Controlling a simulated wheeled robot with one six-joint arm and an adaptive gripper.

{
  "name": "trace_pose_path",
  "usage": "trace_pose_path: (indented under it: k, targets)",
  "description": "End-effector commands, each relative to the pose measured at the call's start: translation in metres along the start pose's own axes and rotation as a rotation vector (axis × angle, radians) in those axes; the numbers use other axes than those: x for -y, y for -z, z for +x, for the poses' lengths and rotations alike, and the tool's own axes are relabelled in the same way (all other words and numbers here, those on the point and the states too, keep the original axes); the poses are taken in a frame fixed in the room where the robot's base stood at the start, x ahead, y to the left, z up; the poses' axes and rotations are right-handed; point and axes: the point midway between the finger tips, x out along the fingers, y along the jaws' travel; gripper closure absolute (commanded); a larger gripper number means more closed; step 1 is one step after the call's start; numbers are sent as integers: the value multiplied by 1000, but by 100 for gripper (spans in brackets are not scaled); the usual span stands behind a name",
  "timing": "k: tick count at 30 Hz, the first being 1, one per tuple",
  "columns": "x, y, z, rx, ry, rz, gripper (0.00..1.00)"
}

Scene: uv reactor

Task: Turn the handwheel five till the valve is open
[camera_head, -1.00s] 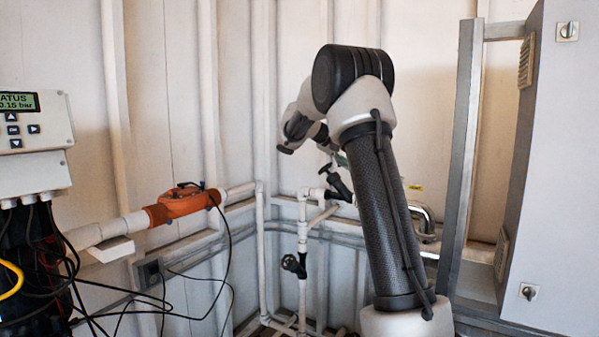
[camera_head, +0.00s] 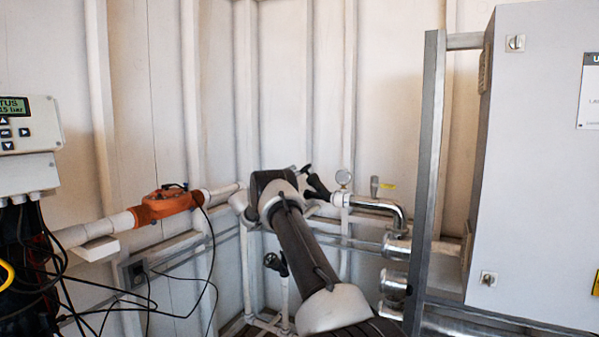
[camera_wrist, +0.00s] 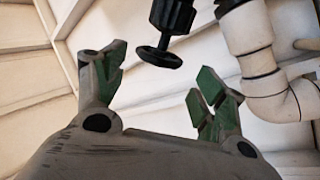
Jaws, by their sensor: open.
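In the wrist view, a small black handwheel (camera_wrist: 157,57) hangs on a black stem from a black valve body (camera_wrist: 172,15). My gripper (camera_wrist: 157,78) is open, with green-padded fingers on either side of the handwheel in the picture. I see no contact, and the depth between them is hard to judge. In the head view, a black handwheel (camera_head: 271,262) sits low on the pipework, left of my arm. Another black valve (camera_head: 317,187) sits higher, right of my elbow. I see no number, so I cannot tell which is five. My arm hides my gripper in the head view.
A white pipe elbow (camera_wrist: 275,95) is close to the right finger in the wrist view. An orange device (camera_head: 166,204) and loose cables are on the left.

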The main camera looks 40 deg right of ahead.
Motion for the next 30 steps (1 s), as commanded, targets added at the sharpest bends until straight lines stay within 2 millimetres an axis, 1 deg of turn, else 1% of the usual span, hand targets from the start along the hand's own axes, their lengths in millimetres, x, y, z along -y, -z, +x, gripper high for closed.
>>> trace_pose_path:
  k: [5, 9, 13, 18, 25, 29, 30]
  targets:
    - [0, -2, 24, 0, -4, 3, 29]
    - [-1, -1, 49, -1, -4, 3, 29]
    - [0, -1, 66, 0, -3, 2, 29]
    - [0, 0, 75, -1, -1, 2, 29]
    - [0, 0, 76, -1, -1, 1, 29]
    - [0, 0, 76, -1, -1, 1, 53]
    - [0, 0, 76, -1, 0, 1, 60]
